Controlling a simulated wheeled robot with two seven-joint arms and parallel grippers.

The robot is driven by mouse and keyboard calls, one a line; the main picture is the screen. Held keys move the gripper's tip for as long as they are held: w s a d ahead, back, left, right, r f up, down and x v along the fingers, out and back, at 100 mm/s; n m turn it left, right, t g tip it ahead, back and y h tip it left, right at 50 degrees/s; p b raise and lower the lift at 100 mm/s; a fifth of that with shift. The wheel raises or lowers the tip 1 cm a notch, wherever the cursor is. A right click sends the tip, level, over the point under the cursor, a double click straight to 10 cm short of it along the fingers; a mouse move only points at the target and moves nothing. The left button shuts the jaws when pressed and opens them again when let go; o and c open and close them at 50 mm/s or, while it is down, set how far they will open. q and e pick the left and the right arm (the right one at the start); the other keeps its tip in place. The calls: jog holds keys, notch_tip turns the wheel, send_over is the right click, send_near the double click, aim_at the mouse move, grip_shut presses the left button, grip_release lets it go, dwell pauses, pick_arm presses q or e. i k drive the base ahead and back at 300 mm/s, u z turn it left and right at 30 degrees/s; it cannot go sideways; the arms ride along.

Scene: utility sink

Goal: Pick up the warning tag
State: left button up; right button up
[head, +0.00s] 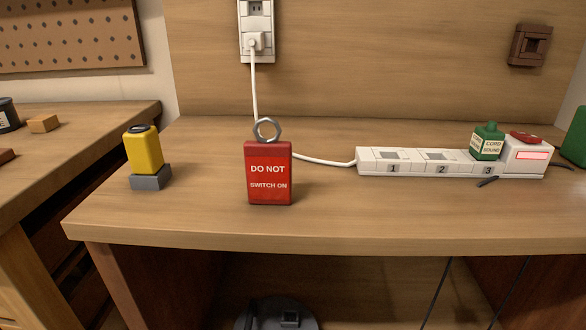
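The warning tag (269,174) is a red block with white lettering reading "DO NOT SWITCH ON". It stands upright on the wooden bench, left of the middle and near the front edge. A grey metal ring (267,130) shows at its top. Nothing is touching the tag from the front. Neither of my grippers shows in the head view.
A white power strip (412,170) with numbered sockets lies to the right, a green plug (488,142) on it. Its white cord runs behind the tag to a wall outlet (256,30). A yellow block (143,150) on a grey base stands left. The bench front (340,225) is clear.

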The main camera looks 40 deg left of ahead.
aim_at(269, 163)
jog(key=i, duration=0.5)
jog(key=u, duration=1.65)
